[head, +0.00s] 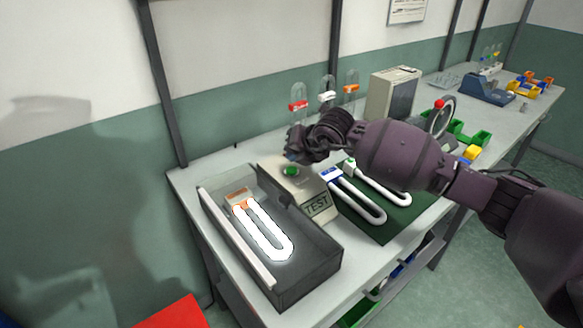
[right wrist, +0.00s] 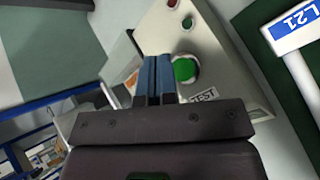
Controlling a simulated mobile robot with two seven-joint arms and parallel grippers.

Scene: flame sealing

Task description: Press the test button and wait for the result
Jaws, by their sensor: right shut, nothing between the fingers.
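The grey test box (head: 268,166) labelled TEST stands on the bench, with a green button (head: 291,171) on top. The button also shows in the right wrist view (right wrist: 185,70). My right gripper (head: 294,157) is shut and empty, with its fingertips close to the button. In the right wrist view the blue fingers (right wrist: 155,62) overlap the button's left side; I cannot tell whether they touch it. A U-shaped lamp (head: 266,235) with an orange base lies in the dark test tray (head: 303,277) and glows bright white. My left gripper is not in view.
Two unlit U-shaped lamps, one with a blue base (head: 360,203) and one with a green base (head: 384,190), lie on a green mat (head: 395,228) right of the box. Capped bulbs (head: 298,105) stand behind. A grey cabinet (head: 390,95) stands farther back.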

